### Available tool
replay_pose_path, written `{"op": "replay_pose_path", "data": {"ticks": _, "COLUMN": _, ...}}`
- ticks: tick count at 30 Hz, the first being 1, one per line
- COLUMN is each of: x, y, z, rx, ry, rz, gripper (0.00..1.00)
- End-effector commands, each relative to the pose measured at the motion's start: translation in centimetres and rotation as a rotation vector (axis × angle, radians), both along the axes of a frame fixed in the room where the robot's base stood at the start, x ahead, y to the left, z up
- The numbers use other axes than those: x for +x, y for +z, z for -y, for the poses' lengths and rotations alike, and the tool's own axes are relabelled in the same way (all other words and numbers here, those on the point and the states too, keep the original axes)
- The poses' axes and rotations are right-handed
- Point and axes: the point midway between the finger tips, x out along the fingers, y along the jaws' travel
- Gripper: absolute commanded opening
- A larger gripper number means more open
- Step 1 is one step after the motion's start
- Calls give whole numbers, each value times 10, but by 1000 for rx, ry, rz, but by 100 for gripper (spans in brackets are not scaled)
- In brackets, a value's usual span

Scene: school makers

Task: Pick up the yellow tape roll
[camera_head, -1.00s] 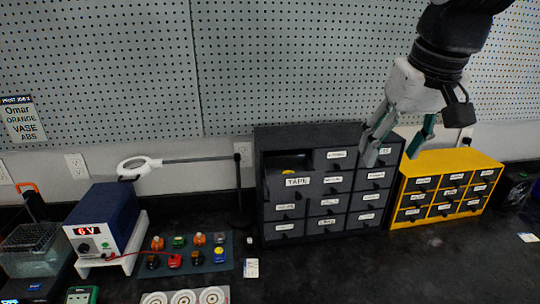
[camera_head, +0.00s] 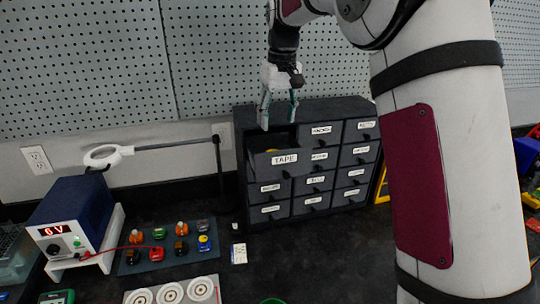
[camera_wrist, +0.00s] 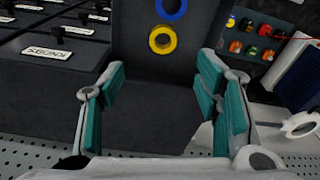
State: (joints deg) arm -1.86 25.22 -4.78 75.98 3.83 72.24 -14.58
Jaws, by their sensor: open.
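The yellow tape roll (camera_wrist: 153,47) lies in the pulled-out drawer labelled TAPE (camera_head: 284,160), near a blue ring-shaped roll (camera_wrist: 172,14). In the head view only a sliver of yellow shows over the drawer front. My gripper (camera_head: 279,112) is open and empty, pointing down above the back part of the drawer. In the wrist view the gripper's teal-padded fingers (camera_wrist: 160,75) stand well apart, with the yellow roll beyond them, between their lines. They appear clear of the roll.
The dark drawer cabinet (camera_head: 362,133) has several shut labelled drawers right of and below TAPE. A magnifier arm (camera_head: 160,147) on a stand is to the left. A power supply (camera_head: 77,216) and a mat of small parts (camera_head: 150,262) sit front left. A pegboard (camera_head: 80,70) is behind.

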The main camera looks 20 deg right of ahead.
Motion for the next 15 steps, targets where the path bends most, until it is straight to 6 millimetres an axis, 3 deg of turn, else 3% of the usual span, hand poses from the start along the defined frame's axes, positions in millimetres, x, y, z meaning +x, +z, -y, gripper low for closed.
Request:
{"op": "replay_pose_path", "data": {"ticks": 6, "x": 3, "y": -37, "z": -2, "rx": 1, "ry": 0, "rz": -2, "gripper": 58}}
{"op": "replay_pose_path", "data": {"ticks": 15, "x": 4, "y": -60, "z": -4, "rx": 1, "ry": 0, "rz": -2, "gripper": 58}}
